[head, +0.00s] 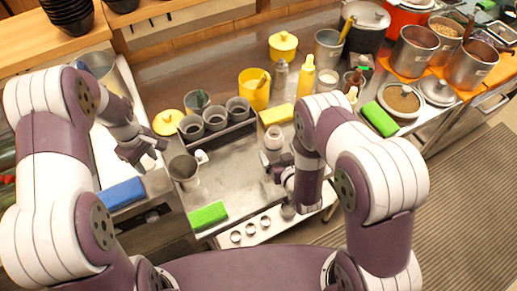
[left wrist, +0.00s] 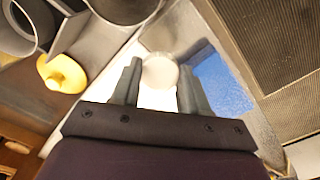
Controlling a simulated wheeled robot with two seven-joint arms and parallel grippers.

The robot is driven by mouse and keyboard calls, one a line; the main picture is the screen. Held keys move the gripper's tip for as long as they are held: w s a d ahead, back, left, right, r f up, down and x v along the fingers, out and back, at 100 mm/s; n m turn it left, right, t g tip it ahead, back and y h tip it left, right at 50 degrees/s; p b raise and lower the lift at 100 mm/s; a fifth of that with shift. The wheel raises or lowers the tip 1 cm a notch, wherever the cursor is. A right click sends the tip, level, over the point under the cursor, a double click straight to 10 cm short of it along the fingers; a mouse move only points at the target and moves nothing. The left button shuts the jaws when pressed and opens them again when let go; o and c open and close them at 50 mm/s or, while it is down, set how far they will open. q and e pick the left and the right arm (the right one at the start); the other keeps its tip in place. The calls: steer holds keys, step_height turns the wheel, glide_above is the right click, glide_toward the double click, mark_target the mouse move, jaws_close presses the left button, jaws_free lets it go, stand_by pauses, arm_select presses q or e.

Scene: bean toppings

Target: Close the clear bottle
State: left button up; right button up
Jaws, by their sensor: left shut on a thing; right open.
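My left gripper (head: 148,160) is at the left side of the counter, above the area near the blue sponge. In the left wrist view its fingers (left wrist: 158,88) are shut on a small round white lid (left wrist: 160,72). A pale, whitish jar-like bottle (head: 273,138) stands on the steel counter at the middle. It may be the clear bottle; its top is too small to read. My right gripper (head: 281,166) is just in front of it, open, with its fingers partly hidden by my arm. I cannot tell whether it touches the bottle.
A green sponge (head: 208,215) is at the front edge. Yellow and clear bottles (head: 305,77) stand behind. Bare steel (head: 235,170) lies right of the pitcher.

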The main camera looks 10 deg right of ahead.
mark_target(277, 151)
arm_select(q)
steer(key=shift+f, duration=0.15)
arm_select(e)
steer(key=shift+w+f, duration=0.15)
arm_select(q)
step_height(277, 151, down, 2)
steer(key=b, duration=0.2)
steer(key=shift+f+b, duration=0.15)
steer(key=shift+b, duration=0.15)
arm_select(e)
steer(key=x, duration=0.4)
steer(key=shift+f, duration=0.15)
arm_select(q)
steer(key=shift+f, duration=0.1)
arm_select(e)
steer(key=shift+w, duration=0.45)
steer(key=shift+s, duration=0.1)
steer(key=c, duration=1.4)
